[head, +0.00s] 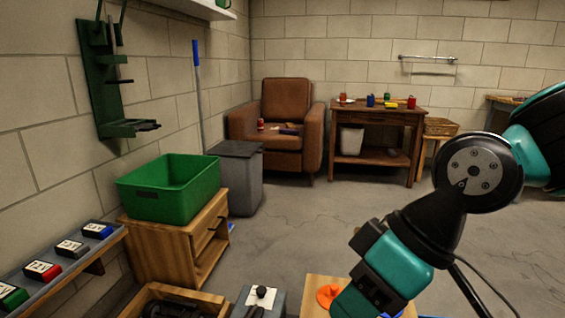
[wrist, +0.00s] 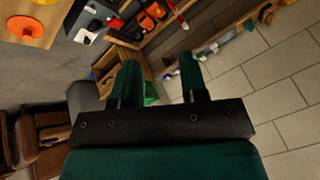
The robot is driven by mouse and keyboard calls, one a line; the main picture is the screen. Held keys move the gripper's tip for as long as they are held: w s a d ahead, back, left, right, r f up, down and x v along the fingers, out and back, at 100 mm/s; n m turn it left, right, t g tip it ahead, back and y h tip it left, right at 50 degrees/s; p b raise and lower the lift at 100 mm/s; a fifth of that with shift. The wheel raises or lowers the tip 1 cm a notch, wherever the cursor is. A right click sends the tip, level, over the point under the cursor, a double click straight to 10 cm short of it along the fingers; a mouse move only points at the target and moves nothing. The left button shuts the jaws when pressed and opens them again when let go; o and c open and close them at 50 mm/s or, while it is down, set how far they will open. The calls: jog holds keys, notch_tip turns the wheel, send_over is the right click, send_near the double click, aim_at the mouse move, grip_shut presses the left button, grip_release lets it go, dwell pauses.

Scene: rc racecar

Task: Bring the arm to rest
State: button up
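My arm (head: 405,262) reaches in from the right of the head view and bends down toward the bottom edge. Its end is not clearly visible there. In the wrist view my gripper (wrist: 158,72) shows its two teal fingers well apart, with nothing held between them. The fingers point over the room, and a bit of green shows behind the gap, far off.
A green bin (head: 168,188) sits on a wooden cabinet (head: 180,248) at left. A grey trash bin (head: 240,178), a brown armchair (head: 291,120) and a wooden table (head: 378,118) stand behind. An orange disc (head: 327,296) lies low in front. Open floor lies mid-room.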

jog(key=s+d+r+m+h+p, duration=0.2)
jog(key=s+d+r+m+p, duration=0.1)
jog(key=s+d, duration=0.3)
notch_tip(320, 180, up, 36)
jog(key=w+p, duration=0.1)
jog(key=p, duration=3.5)
jog(key=shift+d, duration=0.25)
